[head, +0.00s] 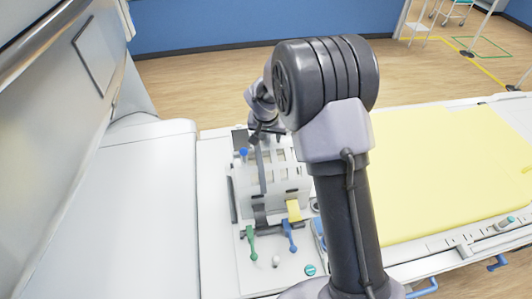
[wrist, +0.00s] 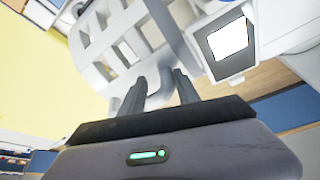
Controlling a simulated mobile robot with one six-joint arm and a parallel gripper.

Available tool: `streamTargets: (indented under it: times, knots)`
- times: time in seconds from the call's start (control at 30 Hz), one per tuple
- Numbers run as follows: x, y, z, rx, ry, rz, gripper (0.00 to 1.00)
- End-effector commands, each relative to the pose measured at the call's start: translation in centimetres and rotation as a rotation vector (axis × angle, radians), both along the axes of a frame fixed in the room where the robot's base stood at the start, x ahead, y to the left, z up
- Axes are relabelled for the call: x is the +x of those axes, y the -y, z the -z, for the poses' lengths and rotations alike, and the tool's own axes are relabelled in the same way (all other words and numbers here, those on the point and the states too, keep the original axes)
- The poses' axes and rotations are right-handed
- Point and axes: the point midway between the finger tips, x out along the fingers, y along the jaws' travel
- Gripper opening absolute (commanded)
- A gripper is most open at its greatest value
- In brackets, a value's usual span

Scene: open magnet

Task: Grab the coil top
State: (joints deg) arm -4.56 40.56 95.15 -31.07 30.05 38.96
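The coil top, a white curved shell with rows of rectangular windows, stands on the white table in the head view (head: 283,182), left of my arm. It fills the upper left of the wrist view (wrist: 118,45). My gripper (head: 257,136) is at its far upper end in the head view, partly hidden behind my own arm. In the wrist view my gripper's two dark fingers (wrist: 160,80) stand apart, with pale coil surface showing between and beyond them. I cannot tell whether the fingers touch the coil.
A yellow mat (head: 440,170) covers the table at right. A green lever (head: 250,243) and a blue lever (head: 290,236) stand at the coil's near end, with a yellow tab (head: 294,210) beside them. A large white machine wall (head: 50,130) rises at left.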

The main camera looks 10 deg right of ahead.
Motion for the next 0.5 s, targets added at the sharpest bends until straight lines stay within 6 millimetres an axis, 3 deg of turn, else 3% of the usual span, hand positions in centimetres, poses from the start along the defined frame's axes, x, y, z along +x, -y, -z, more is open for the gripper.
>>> streamTargets:
  times: [0.03, 0.17, 0.5]
  knots:
    - [0.02, -0.01, -0.02, -0.001, 0.001, -0.001, 0.23]
    - [0.02, 0.00, -0.03, -0.001, 0.001, -0.001, 0.00]
    - [0.01, 0.07, -0.05, -0.002, 0.000, -0.001, 0.00]
